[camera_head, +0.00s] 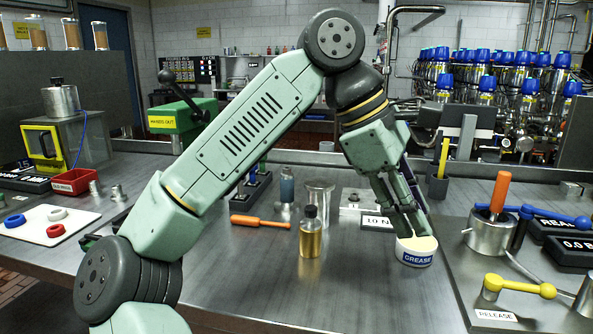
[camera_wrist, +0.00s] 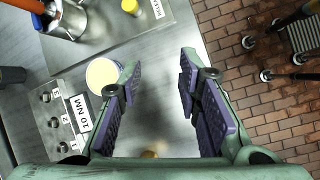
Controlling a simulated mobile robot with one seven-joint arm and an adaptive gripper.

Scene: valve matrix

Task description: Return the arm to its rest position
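My green arm rises from the lower left, bends at a high elbow and reaches down to the right over the steel bench (camera_head: 260,285). My gripper (camera_head: 410,215) points down just above or behind the white tub labelled GREASE (camera_head: 415,257). In the wrist view my gripper (camera_wrist: 160,65) has its two purple-padded fingers well apart, with nothing between them. The tub (camera_wrist: 103,76) shows there beside the left finger, outside the gap. Whether the finger touches the tub I cannot tell.
An amber bottle (camera_head: 310,240), an orange-handled tool (camera_head: 260,221) and a metal cup (camera_head: 319,200) stand or lie left of the gripper. A 10 NM block (camera_wrist: 65,125) is close by. Right are an orange-handled fixture (camera_head: 490,230) and a yellow RELEASE lever (camera_head: 518,287). The front bench middle is clear.

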